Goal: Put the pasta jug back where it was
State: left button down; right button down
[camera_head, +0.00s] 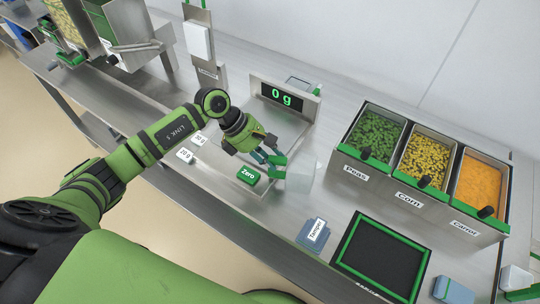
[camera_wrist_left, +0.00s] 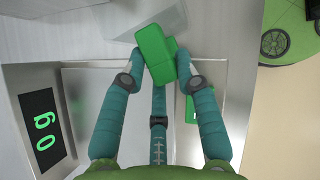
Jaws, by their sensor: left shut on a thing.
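My left gripper (camera_head: 268,158) is shut on the green handle of the clear pasta jug (camera_head: 300,179). The jug is over the steel counter, just right of the scale's green Zero button. In the left wrist view, the fingertips (camera_wrist_left: 160,72) are on either side of the green handle (camera_wrist_left: 155,52). The clear body of the jug lies beyond it and is partly cut off by the top edge. No pasta can be made out in the jug. I cannot tell whether the jug touches the counter. My right gripper is not in view.
The scale display (camera_head: 284,97) reads 0 g. Bins of peas (camera_head: 367,156), corn and carrot stand at the right. A blue tamper block (camera_head: 313,233) and a green-framed black plate (camera_head: 381,257) lie in front of them. Dispensers (camera_head: 125,25) stand at the upper left.

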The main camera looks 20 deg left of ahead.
pick_arm(q)
jog(key=c, duration=0.9)
grip_release()
jog(key=shift+r+p, duration=0.45)
jog(key=shift+p, duration=0.15)
jog(key=shift+r+p, duration=0.5)
jog(key=shift+p, duration=0.15)
jog(key=shift+a+r+b, duration=0.25)
jog(key=shift+a+b, duration=0.5)
jog(key=shift+b, duration=0.25)
jog(key=shift+b+v, duration=1.55)
jog(key=shift+v, duration=3.6)
jog(key=shift+d, duration=0.2)
